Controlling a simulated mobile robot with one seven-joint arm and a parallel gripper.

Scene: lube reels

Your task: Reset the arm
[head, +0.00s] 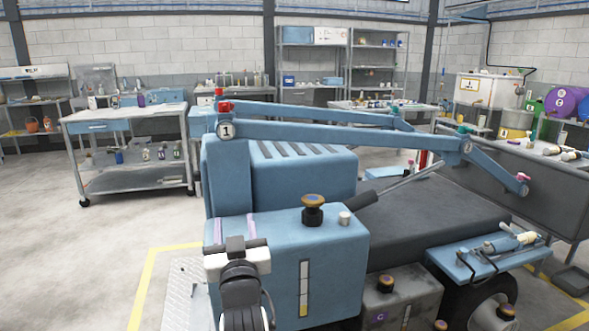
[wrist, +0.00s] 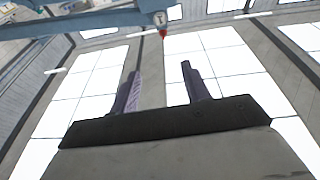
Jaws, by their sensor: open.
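My gripper (head: 234,222) is at the lower left of the head view, with its two purple fingers pointing up in front of a blue machine's box (head: 335,250). The fingers are apart with nothing between them. In the wrist view my gripper (wrist: 161,70) points up at the ceiling, its fingers spread and empty. My dark wrist shows below the gripper in the head view; the rest of my arm is hidden or out of frame. A blue jointed boom (head: 330,132) marked 1 runs across the machine; part of it crosses the top of the wrist view.
A black and gold knob (head: 313,208) stands on the blue box. A workbench (head: 125,115) with shelves is at the left. Open floor (head: 80,260) lies to the left.

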